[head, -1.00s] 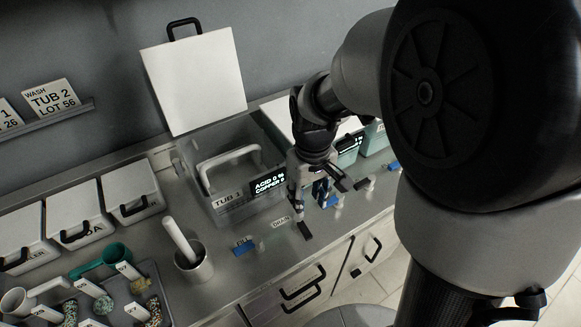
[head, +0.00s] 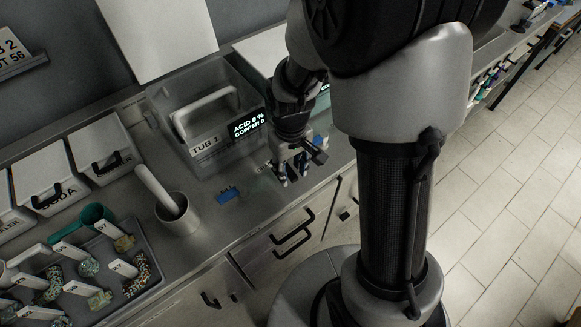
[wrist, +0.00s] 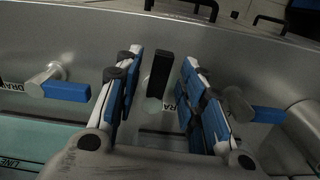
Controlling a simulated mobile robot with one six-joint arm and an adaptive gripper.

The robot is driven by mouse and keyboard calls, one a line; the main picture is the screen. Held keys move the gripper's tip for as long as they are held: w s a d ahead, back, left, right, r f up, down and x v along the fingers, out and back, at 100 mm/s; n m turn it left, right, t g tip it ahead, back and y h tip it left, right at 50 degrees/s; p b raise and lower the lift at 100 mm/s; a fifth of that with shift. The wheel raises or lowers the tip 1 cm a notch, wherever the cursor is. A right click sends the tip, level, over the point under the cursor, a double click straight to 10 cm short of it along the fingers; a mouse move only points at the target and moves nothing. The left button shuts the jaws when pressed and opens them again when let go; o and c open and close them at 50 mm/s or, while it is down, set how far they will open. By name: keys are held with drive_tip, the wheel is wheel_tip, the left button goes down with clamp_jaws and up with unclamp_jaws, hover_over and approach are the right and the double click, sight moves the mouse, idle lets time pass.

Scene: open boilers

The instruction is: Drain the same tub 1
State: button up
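Tub 1 (head: 207,148) is an open grey tub on the counter in the head view, with its white lid (head: 160,35) raised. A pale looped handle (head: 205,103) stands inside it. Its display (head: 247,126) reads acid 0 % and copper 0. My gripper (head: 288,176) is low over the counter in front of the tub. In the wrist view, a black drain lever (wrist: 160,72) stands between my open fingers, with visible gaps on both sides. A label beside it is partly hidden by a finger. The lever is hidden in the head view.
Blue-handled valves flank the gripper in the wrist view, one left (wrist: 65,91) and one right (wrist: 265,115). In the head view, a blue valve (head: 228,194) and a grey mortar with pestle (head: 178,215) are to the left. Drawer handles (head: 293,235) line the counter front.

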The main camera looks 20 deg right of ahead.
drive_tip(key=shift+c, duration=0.3)
clamp_jaws()
drive_tip(key=shift+a, duration=0.1)
drive_tip(key=m, duration=0.1)
drive_tip(key=a+m, duration=0.1)
drive_tip(key=shift+s+m+p, duration=0.1)
drive_tip(key=shift+m+p, duration=0.25)
drive_tip(key=shift+m, duration=0.05)
drive_tip(key=m, duration=0.1)
drive_tip(key=a+m, duration=0.1)
drive_tip(key=m, duration=0.1)
drive_tip(key=shift+a+m+p, duration=0.1)
drive_tip(key=shift+m+p, duration=0.2)
drive_tip(key=shift+p, duration=0.1)
drive_tip(key=m, duration=0.1)
drive_tip(key=w+a+m, duration=0.1)
drive_tip(key=m, duration=0.1)
drive_tip(key=m+p, duration=0.1)
drive_tip(key=m, duration=0.1)
drive_tip(key=shift+w+a, duration=0.2)
drive_tip(key=shift+a, duration=0.15)
drive_tip(key=shift+w+a+m+p, duration=0.15)
drive_tip(key=shift+w+m, duration=0.1)
drive_tip(key=shift+m, duration=0.7)
drive_tip(key=shift+w+a+m+p, duration=0.15)
drive_tip(key=shift+w+m, duration=0.15)
drive_tip(key=shift+m, duration=0.6)
drive_tip(key=shift+w+a+m+p, duration=0.15)
drive_tip(key=shift+w+m, duration=0.1)
drive_tip(key=shift+m, duration=0.7)
